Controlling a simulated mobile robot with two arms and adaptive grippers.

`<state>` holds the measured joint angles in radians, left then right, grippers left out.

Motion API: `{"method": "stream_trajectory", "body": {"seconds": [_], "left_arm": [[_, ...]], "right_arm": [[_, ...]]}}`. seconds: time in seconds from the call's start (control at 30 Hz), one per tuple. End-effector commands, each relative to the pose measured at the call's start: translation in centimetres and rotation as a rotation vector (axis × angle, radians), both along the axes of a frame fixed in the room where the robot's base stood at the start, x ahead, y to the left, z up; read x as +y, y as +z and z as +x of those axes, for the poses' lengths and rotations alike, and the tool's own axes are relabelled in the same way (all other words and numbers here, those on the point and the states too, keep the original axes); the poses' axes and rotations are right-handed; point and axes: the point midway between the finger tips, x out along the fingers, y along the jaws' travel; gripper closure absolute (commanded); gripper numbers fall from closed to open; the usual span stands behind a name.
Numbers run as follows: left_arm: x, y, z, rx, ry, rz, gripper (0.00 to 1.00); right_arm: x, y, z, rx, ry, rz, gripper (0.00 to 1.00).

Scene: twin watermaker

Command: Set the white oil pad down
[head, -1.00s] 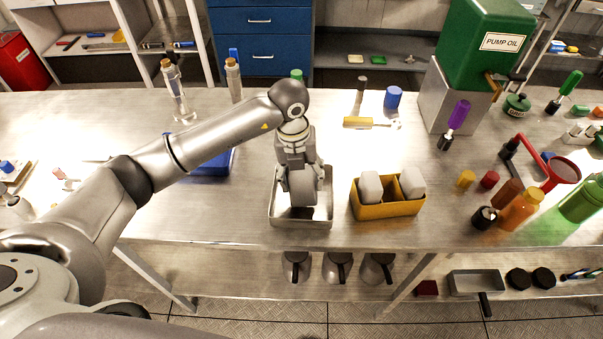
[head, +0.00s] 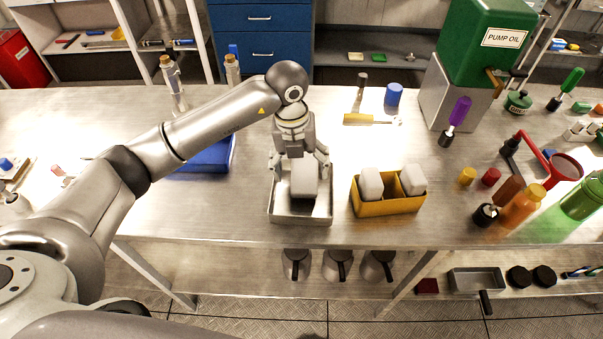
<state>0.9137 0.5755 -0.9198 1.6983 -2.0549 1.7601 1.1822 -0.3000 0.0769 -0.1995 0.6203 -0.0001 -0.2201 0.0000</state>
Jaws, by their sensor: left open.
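A pale grey-white pad (head: 304,179) sits in the shallow metal tray (head: 302,219) at the middle of the bench. My left gripper (head: 299,170) is just behind and above the pad, its fingers spread wide and apart from it, holding nothing. Part of the tray's back is hidden by the gripper. Two more white pads, one on the left (head: 370,184) and one on the right (head: 412,180), stand in the yellow two-compartment box (head: 388,208) to the right of the tray. My right gripper is not in view.
A blue tray (head: 210,158) lies left, partly under my left arm. Bottles and a red funnel (head: 562,168) crowd the right. The bench front is clear.

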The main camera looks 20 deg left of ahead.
Motion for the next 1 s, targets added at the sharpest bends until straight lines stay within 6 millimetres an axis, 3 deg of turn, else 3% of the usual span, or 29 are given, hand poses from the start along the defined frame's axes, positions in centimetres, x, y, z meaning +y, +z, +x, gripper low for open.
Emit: {"method": "stream_trajectory", "body": {"seconds": [0.2, 0.43, 0.67, 1.0], "left_arm": [[0.5, 4.8, 0.0, -0.006, 0.000, 0.000, 0.20], [0.8, 8.4, -0.2, -0.003, 0.000, 0.000, 0.20], [0.9, 9.5, -0.3, 0.000, 0.001, 0.000, 0.20], [0.1, 9.2, -0.5, 0.003, -0.018, -0.030, 0.20]], "right_arm": [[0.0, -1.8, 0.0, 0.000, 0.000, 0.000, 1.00], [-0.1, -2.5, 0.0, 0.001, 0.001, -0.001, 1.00], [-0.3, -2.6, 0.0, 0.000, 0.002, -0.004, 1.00], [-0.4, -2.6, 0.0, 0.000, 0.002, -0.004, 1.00]]}}
